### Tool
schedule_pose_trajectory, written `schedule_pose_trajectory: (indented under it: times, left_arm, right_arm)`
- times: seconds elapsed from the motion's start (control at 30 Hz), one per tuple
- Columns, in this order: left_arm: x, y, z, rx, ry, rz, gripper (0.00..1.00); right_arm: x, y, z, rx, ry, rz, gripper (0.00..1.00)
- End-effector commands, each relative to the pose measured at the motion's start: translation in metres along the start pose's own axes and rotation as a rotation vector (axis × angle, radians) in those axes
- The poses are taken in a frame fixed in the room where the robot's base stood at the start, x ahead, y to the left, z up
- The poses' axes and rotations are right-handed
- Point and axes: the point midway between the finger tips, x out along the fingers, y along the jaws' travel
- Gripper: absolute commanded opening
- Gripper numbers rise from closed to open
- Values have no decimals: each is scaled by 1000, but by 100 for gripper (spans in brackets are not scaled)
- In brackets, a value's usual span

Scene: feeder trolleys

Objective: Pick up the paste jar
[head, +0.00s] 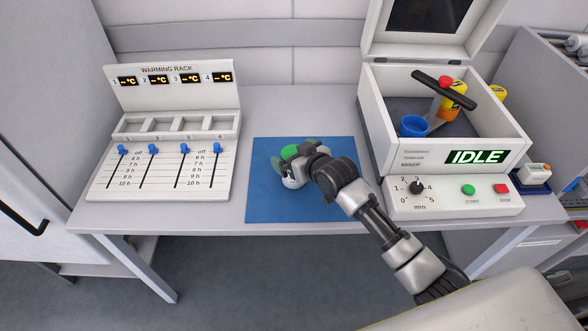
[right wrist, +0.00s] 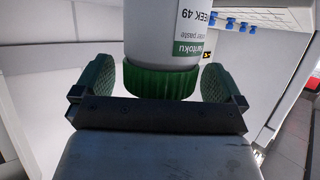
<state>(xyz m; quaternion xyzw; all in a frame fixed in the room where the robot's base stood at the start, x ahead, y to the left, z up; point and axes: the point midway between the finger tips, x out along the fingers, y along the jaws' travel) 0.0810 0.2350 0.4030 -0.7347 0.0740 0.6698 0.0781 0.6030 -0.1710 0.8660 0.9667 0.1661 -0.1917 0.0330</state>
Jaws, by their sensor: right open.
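The paste jar (right wrist: 165,45) is white with a ribbed green lid and a label reading "WEEK 49". In the right wrist view it sits between the two fingers of my right gripper (right wrist: 157,82), with a small gap visible on each side. In the head view the green lid (head: 289,152) shows over the blue mat (head: 262,205). My right gripper (head: 288,163) is open around it there and, with the wrist, hides most of the jar. My left gripper is not in view.
A warming rack (head: 165,180) with several blue sliders stands left of the mat. On the right is a mixer (head: 445,195) with its lid up, an IDLE display, and a blue cup (head: 413,126) inside. The table beside the mat is clear.

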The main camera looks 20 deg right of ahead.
Motion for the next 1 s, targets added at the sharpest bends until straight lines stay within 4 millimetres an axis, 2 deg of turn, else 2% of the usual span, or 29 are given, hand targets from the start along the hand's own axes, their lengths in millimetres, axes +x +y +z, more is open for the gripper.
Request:
schedule_pose_trajectory:
  times: [0.07, 0.57, 0.87, 1.0]
  left_arm:
    - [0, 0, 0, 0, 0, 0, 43]
    - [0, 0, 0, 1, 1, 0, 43]
    - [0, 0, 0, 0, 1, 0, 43]
    - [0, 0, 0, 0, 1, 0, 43]
  right_arm:
    - [0, 0, 0, 0, 0, 0, 97]
    - [0, 0, 0, 0, -1, 0, 20]
    - [-1, 0, -2, -1, 2, 1, 19]
    - [-4, 1, -10, -2, 4, 1, 19]
